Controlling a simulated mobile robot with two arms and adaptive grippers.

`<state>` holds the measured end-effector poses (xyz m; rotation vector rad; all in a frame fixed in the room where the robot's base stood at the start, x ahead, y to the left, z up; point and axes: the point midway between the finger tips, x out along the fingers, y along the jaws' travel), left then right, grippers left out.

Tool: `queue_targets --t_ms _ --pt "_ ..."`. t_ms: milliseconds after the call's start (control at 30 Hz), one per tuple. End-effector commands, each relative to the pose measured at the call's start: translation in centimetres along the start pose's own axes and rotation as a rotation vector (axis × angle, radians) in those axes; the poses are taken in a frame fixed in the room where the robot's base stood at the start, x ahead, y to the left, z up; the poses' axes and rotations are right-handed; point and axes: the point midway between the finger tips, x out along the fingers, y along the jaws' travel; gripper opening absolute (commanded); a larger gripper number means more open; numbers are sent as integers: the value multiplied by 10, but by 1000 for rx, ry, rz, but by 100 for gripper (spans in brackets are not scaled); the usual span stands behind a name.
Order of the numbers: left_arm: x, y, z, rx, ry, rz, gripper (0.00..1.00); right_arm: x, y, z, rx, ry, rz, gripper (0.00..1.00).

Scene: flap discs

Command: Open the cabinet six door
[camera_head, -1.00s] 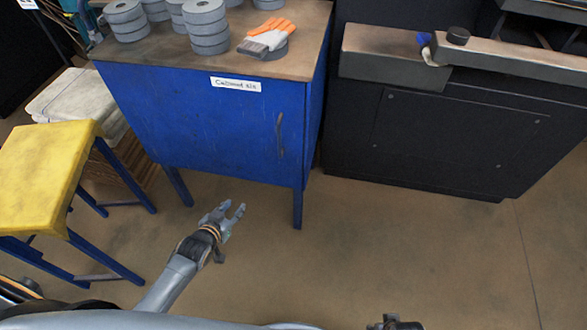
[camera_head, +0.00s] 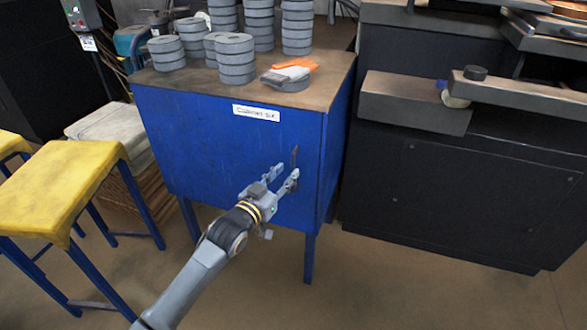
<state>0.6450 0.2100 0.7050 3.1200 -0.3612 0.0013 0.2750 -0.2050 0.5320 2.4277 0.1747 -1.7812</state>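The blue cabinet (camera_head: 200,135), labelled "Cabinet six" on a white label (camera_head: 256,112), stands in the middle with its front door closed. Its dark vertical handle (camera_head: 295,156) is near the door's right edge. My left gripper (camera_head: 283,178) is open in front of the door, with its fingertips just below the visible part of the handle. The fingers partly hide the handle's lower end. I cannot tell whether they touch it. My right gripper is not in the head view.
Stacks of grey flap discs (camera_head: 236,60) and an orange and white glove (camera_head: 290,70) lie on the cabinet top. A yellow-topped stool (camera_head: 60,185) stands at the left. A black machine cabinet (camera_head: 460,195) stands at the right. Floor in front is clear.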

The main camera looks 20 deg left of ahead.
Motion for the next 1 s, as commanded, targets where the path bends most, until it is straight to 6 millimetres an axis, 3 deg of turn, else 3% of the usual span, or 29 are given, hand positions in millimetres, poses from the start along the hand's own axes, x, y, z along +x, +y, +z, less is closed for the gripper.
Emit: queue_targets --t_ms 100,300,667,833,1000 --pt "22 0 1 -1 1 0 33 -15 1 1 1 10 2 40" --pt "44 0 1 -1 0 0 33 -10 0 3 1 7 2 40" --pt "48 0 1 -1 -1 0 33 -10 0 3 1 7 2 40" --pt "48 0 1 -1 -1 0 0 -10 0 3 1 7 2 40" --pt "48 0 1 -1 -1 0 0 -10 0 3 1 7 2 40"
